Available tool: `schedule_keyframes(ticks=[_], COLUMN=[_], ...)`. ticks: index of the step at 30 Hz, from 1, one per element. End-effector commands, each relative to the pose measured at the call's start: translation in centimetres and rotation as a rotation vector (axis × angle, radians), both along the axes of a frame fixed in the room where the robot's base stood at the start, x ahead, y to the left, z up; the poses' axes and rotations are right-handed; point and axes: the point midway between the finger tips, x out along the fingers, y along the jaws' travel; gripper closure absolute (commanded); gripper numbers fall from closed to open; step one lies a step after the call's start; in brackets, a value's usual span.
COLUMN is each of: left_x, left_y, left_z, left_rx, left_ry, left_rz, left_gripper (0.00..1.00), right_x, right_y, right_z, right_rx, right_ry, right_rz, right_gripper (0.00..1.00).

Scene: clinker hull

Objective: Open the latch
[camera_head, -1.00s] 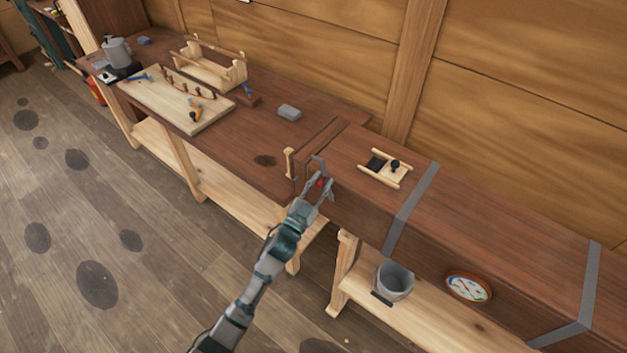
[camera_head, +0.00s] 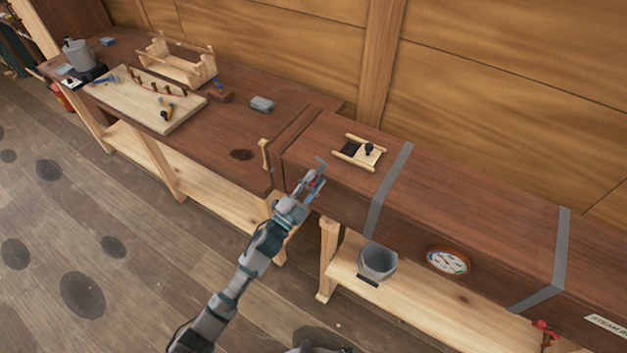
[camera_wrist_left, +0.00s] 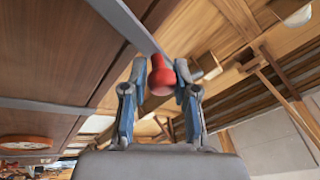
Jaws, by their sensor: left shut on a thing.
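The latch shows as a grey metal bar (camera_head: 321,164) with a red knob at the left end of the long dark wooden box. My left gripper (camera_head: 313,184) is at the box's front upper edge, shut on the red knob. In the left wrist view the red knob (camera_wrist_left: 161,76) sits between the two fingertips, and a grey bar (camera_wrist_left: 130,22) runs behind it along the wood. The fingers hide part of the latch in the head view.
A round gauge (camera_head: 447,260) is on the box front, with a grey bucket (camera_head: 378,264) on the shelf below. A workbench (camera_head: 222,128) with a cutting board (camera_head: 140,101) stands left. The floor in front is open.

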Motion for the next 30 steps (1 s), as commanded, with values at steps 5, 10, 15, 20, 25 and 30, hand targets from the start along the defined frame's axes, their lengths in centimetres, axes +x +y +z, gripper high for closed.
schedule_keyframes(ticks=[5,10,15,20,25,30], left_x=[0.4,0.4,0.4,0.3,0.0,-1.3], left_y=[0.5,0.6,0.6,0.4,0.1,1.5], left_z=[-0.9,-0.8,-0.7,-0.5,-0.3,-1.0], left_rx=[0.017,0.016,0.015,0.011,0.011,0.010], left_ry=[0.011,0.010,0.009,0.005,0.002,0.003], left_rz=[0.016,0.017,0.017,0.011,0.009,0.009], left_gripper=[1.00,1.00,0.47,0.47,0.47,0.47], right_x=[0.0,0.0,-0.1,-0.1,-0.1,-0.1], right_y=[0.1,0.3,0.4,0.4,0.0,0.1], right_z=[-0.1,0.0,0.0,0.0,0.0,0.0], right_rx=[0.002,0.004,0.004,0.004,0.000,0.001], right_ry=[0.000,0.000,0.001,0.001,0.000,-0.001], right_rz=[-0.001,-0.002,-0.002,-0.002,0.001,0.000], right_gripper=[0.60,0.60,0.60,0.60,0.60,0.60])
